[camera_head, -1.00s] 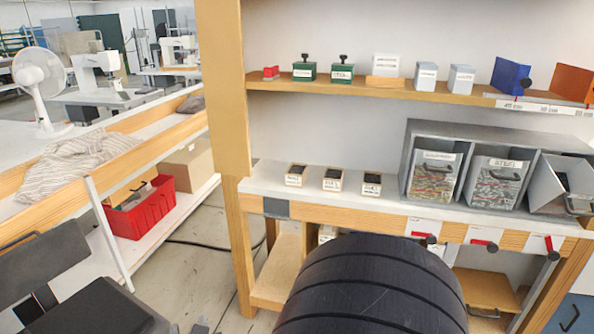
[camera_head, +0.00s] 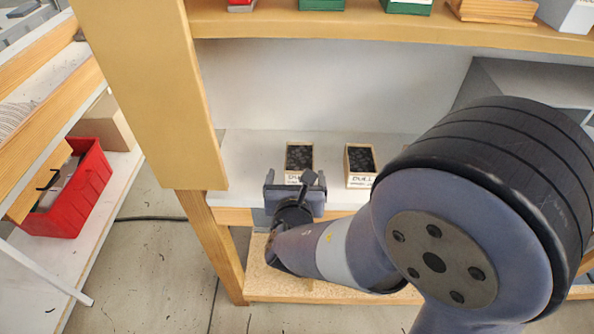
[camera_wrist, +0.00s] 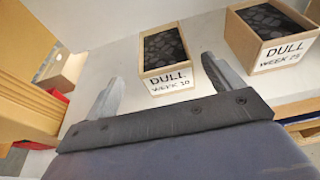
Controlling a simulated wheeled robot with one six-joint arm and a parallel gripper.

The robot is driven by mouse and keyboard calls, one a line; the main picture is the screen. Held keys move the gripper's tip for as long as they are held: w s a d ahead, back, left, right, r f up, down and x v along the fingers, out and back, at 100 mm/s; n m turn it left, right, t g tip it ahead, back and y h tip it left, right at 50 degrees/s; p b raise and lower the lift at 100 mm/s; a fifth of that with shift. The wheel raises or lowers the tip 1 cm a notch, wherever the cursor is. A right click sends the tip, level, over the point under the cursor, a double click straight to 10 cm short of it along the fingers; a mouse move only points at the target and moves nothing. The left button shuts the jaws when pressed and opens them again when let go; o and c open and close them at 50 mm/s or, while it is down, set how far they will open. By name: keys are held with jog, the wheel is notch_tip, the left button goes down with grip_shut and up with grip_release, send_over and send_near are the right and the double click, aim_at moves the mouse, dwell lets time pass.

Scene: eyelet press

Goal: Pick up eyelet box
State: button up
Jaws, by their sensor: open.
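Two small open wooden boxes of dark pieces stand upright on the white shelf board. The left box (camera_head: 299,159) reads "DULL WEEK 10" in the wrist view (camera_wrist: 164,50). The right box (camera_head: 360,161) reads "DULL" and what looks like "WEEK 25" in the wrist view (camera_wrist: 275,50). My gripper (camera_head: 296,180) is open and empty, just in front of the left box. In the wrist view (camera_wrist: 163,72) that box lies ahead between the two fingers, apart from them. The right finger points into the gap between the boxes.
A wooden post (camera_head: 150,90) stands left of the board. The upper shelf (camera_head: 350,26) with green boxes runs above. My arm hides the right part of the bench. A red crate (camera_head: 75,190) sits on a low shelf at left.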

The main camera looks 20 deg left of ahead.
aim_at(300, 150)
jog(key=x, duration=0.3)
jog(key=shift+w+r, duration=0.1)
jog(key=x, duration=0.5)
jog(key=shift+d, duration=0.25)
jog(key=shift+c, duration=0.6)
jog(key=c, duration=1)
notch_tip(300, 150, up, 14)
jog(key=p, duration=0.6)
